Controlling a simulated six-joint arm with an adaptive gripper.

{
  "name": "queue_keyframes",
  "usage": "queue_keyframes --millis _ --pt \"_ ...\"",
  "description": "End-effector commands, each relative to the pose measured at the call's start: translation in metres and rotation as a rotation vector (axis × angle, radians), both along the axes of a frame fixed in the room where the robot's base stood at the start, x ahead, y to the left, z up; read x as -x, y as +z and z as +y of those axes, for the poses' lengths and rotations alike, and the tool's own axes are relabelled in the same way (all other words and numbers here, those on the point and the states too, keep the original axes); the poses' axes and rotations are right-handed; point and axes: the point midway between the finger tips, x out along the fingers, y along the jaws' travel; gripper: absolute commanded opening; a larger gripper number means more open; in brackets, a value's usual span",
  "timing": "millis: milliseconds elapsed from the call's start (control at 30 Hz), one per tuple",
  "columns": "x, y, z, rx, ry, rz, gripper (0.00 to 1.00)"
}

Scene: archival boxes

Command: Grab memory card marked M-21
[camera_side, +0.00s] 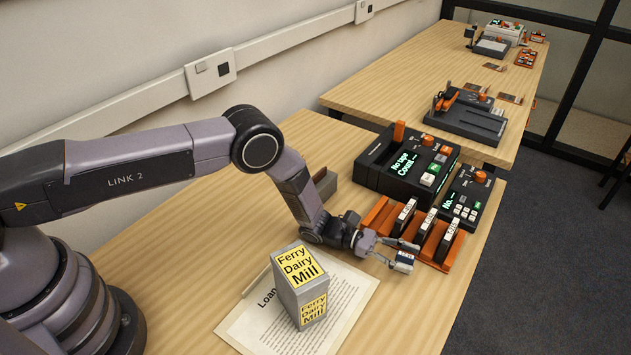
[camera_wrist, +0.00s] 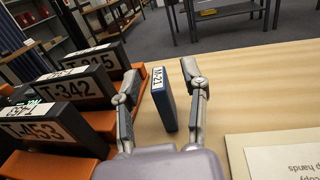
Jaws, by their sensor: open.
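The memory card marked M-21 (camera_wrist: 163,100) is a small dark blue block with a white label on its top. It stands upright on the wooden table beside the orange rack. In the side view the card (camera_side: 404,262) shows at my fingertips. My gripper (camera_wrist: 160,78) is open, with one finger on each side of the card. In the side view my gripper (camera_side: 404,254) reaches low from the left.
An orange rack (camera_side: 380,215) holds black cartridges marked T-453 (camera_wrist: 40,128), T-342 (camera_wrist: 73,87) and T-215 (camera_wrist: 92,60), close to my left finger. A grey Ferry Dairy Mill box (camera_side: 300,285) stands on a paper (camera_side: 255,325). Black consoles (camera_side: 405,160) stand behind the rack.

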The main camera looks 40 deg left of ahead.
Motion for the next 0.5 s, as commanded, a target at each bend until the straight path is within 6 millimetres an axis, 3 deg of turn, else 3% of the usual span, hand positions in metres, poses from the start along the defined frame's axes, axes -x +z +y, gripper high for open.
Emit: queue_keyframes --millis 100,400,500 --pt "0.0001 -0.0001 0.0004 0.000 0.000 0.000 0.41" --pt "0.0002 -0.0001 0.0006 0.000 0.000 0.000 0.02" --pt "0.0002 0.0000 0.0006 0.000 -0.001 0.000 0.00"
